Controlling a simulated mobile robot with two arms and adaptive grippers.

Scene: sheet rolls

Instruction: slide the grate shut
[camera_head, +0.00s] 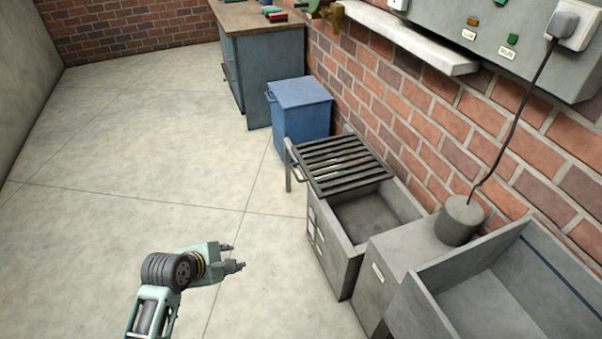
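The dark slatted grate (342,163) lies over the far part of a grey open-topped box (332,237) by the brick wall. The near part of the box is uncovered and its inside looks empty. A pale bar handle (289,166) stands at the grate's left side. My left gripper (236,256) is over the floor to the left of the box, well apart from the grate and handle. Its two fingers point right and are spread, with nothing between them. My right gripper does not show.
A blue bin (302,108) stands just beyond the grate, with a workbench (262,65) behind it. A grey block with a cylinder (459,220) and an open trough (490,300) stand nearer. A shelf (405,38) juts from the wall. The left floor is clear.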

